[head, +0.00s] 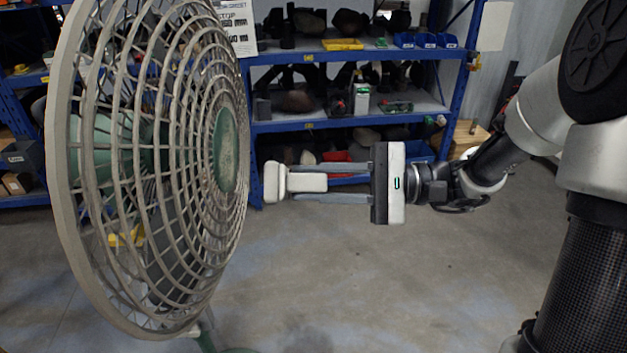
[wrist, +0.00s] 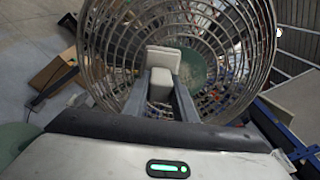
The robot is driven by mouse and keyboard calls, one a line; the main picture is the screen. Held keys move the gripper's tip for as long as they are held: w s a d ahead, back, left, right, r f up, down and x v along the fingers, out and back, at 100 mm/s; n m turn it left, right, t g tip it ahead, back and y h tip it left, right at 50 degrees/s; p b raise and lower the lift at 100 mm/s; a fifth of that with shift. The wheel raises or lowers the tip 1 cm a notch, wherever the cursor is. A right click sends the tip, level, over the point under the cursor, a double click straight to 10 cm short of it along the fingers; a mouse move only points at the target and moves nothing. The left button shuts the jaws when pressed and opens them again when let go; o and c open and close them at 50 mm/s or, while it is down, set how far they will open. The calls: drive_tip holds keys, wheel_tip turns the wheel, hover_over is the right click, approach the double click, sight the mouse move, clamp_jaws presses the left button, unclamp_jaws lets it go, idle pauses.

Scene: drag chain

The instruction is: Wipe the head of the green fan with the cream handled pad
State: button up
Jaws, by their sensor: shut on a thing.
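The green fan's head, a round beige wire cage (head: 72,200) with a green centre disc (head: 227,150), fills the left of the head view. Its cage also shows ahead in the wrist view (wrist: 262,50). My gripper (head: 325,182) is shut on the cream handled pad (head: 272,182), gripping its handle. The pad is a pale block at the end of the fingers, and it shows in the wrist view (wrist: 163,58) in front of the cage. In the head view the pad is just right of the cage, with a small gap visible. The fan's stand is mostly below the picture.
Blue shelves (head: 350,120) with bins and dark parts stand behind. The grey floor (head: 400,285) below my arm is clear. A cardboard box (wrist: 52,75) lies on the floor at left in the wrist view.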

drive_tip(key=shift+a+r, duration=0.2)
drive_tip(key=shift+s+a+f, duration=0.1)
drive_tip(key=shift+s+a, duration=0.05)
drive_tip(key=shift+a, duration=2.65)
drive_tip(key=shift+a+b, duration=0.3)
drive_tip(key=shift+a, duration=0.6)
